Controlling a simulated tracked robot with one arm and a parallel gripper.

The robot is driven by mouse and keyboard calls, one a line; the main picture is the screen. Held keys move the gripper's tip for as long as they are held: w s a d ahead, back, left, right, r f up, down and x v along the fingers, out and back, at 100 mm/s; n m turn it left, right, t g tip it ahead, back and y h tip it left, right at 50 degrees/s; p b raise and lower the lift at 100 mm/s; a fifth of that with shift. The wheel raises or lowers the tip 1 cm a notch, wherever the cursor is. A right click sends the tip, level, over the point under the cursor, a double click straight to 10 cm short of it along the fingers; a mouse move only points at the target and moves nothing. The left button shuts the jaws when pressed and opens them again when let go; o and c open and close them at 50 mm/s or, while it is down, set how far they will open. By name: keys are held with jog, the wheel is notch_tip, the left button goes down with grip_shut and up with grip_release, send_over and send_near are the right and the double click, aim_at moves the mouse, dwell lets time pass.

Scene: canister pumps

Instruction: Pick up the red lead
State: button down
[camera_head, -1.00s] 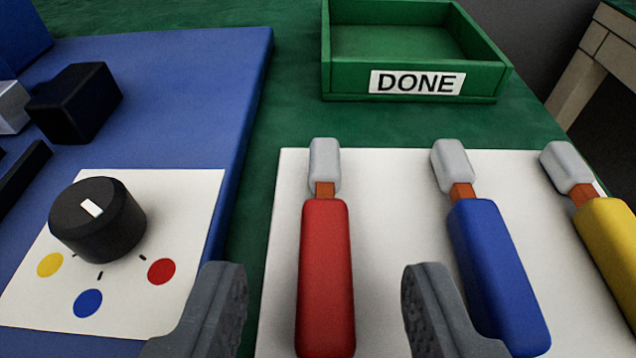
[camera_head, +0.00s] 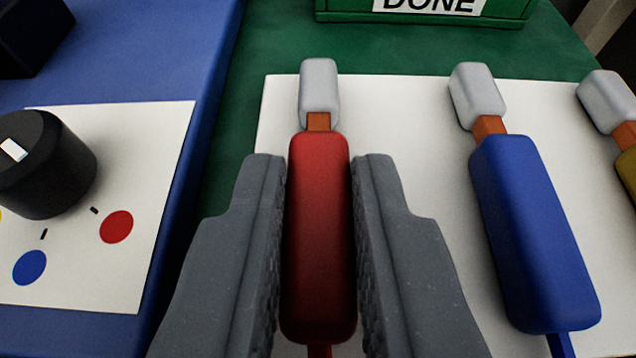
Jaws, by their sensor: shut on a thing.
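The red lead (camera_head: 318,235) has a red handle, a short copper-coloured neck and a grey tip, and its tip points away from me over the white sheet (camera_head: 400,110). My gripper (camera_head: 319,165) is shut on its red handle, with one dark grey finger against each side. A red cord leaves the near end of the handle at the bottom of the picture. I cannot tell whether the lead is resting on the sheet or slightly above it.
The blue lead (camera_head: 535,230) lies right of my gripper, and the yellow lead (camera_head: 627,165) is cut by the right edge. A black knob (camera_head: 45,170) stands on a blue panel (camera_head: 150,60) at left. A green DONE tray (camera_head: 345,10) is at the back.

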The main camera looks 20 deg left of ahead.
aim_at(319, 276)
jog(key=shift+r+p, duration=0.75)
jog(key=shift+r, duration=0.95)
jog(key=shift+s+r, duration=0.15)
jog(key=shift+s, duration=0.05)
jog(key=s+d+b, duration=0.1)
jog(key=s+b, duration=0.1)
jog(key=s, duration=0.5)
jog(key=s+d+r+b, duration=0.1)
jog(key=s+b, duration=0.1)
jog(key=s, duration=0.6)
jog(key=shift+s+d, duration=0.15)
jog(key=shift+d, duration=0.25)
jog(key=shift+r, duration=0.1)
